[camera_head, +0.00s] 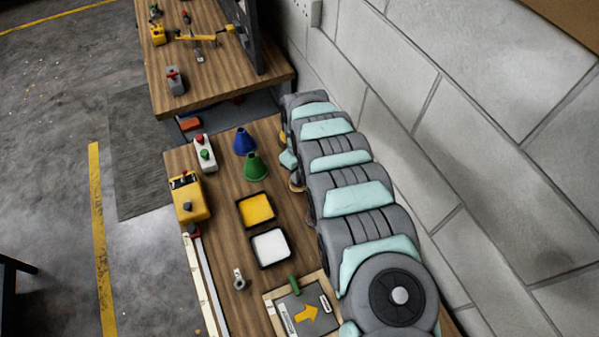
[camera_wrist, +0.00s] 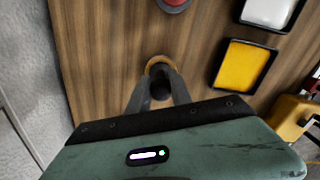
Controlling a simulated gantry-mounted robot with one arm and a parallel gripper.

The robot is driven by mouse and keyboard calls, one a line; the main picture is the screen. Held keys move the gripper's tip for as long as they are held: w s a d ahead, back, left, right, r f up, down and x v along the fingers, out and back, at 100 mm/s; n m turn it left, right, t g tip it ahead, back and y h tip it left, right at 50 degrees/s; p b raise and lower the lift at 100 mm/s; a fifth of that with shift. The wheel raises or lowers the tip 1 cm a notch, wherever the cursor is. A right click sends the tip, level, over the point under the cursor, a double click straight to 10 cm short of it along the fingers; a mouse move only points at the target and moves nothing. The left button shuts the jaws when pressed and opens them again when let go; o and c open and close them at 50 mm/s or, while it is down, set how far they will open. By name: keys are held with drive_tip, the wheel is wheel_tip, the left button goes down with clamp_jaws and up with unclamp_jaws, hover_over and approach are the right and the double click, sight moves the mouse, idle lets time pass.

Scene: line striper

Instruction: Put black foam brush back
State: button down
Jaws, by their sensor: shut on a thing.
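My gripper (camera_wrist: 159,98) points down at the wooden bench in the wrist view, with its two fingers closed in on a small dark thing. I take this to be the black foam brush (camera_wrist: 160,89); most of it is hidden between the fingers. A tan ring (camera_wrist: 158,62) shows around or just behind the fingertips, close to the bench top. I cannot tell whether the brush sits inside the ring or above it. In the head view my gripper (camera_head: 296,178) is largely covered by my arm, and the tan ring shows at its tips.
A yellow-filled tray (camera_head: 257,209) and a white-filled tray (camera_head: 270,246) lie beside the gripper. A green cone (camera_head: 256,167) and a blue cone (camera_head: 244,141) stand nearby. A red round thing (camera_wrist: 173,4) is at the wrist view's top edge. A block wall (camera_head: 480,130) bounds the right.

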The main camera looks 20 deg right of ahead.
drive_tip(key=shift+w+f, duration=0.1)
drive_tip(key=shift+f, duration=0.2)
drive_tip(key=shift+f, duration=0.15)
drive_tip(key=c, duration=1.2)
unclamp_jaws()
drive_tip(key=shift+o, duration=0.2)
